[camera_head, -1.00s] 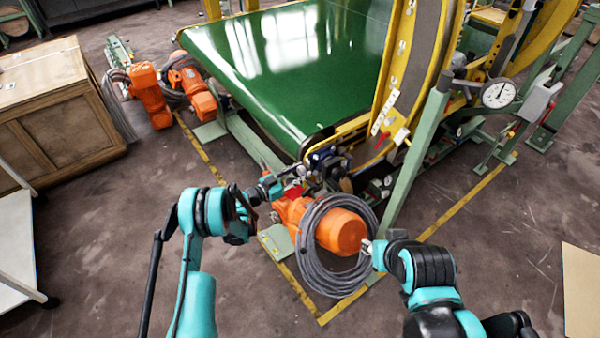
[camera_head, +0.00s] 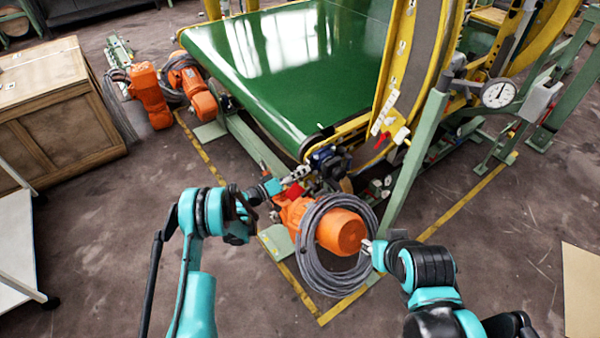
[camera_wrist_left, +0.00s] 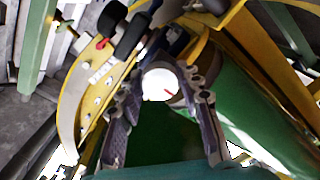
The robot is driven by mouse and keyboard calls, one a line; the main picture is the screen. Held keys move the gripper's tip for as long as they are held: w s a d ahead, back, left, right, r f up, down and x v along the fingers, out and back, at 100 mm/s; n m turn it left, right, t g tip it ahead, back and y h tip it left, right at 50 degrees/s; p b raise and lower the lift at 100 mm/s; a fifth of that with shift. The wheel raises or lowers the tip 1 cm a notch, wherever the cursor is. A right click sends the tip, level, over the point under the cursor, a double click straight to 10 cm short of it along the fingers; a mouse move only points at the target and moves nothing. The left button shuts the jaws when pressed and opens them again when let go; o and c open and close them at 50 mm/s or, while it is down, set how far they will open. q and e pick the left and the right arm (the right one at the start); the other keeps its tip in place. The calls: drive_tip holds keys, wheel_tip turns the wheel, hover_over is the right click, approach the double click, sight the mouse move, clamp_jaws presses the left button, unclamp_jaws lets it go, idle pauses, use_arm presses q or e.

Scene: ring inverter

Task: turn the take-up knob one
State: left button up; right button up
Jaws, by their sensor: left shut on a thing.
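The take-up knob (camera_wrist_left: 160,83) shows in the left wrist view as a round, bright white face with a small red mark. It sits between the two finger tips of my left gripper (camera_wrist_left: 166,88), which is shut on it. In the head view my left gripper (camera_head: 298,174) reaches in at the near corner of the green belt's frame, and I cannot make out the knob there. My right gripper (camera_head: 370,247) is beside the orange motor (camera_head: 341,232) and the grey cable coil (camera_head: 313,268). Its fingers are too small to tell open from shut.
The green conveyor belt (camera_head: 285,60) lies behind the left gripper. A wooden cabinet (camera_head: 60,115) stands at left. Open floor lies left and right.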

use_arm(q)
drive_tip(key=n, duration=1.2)
drive_tip(key=shift+n, duration=0.4)
drive_tip(key=n, duration=1.1)
drive_tip(key=shift+n, duration=0.4)
drive_tip(key=o, duration=1.2)
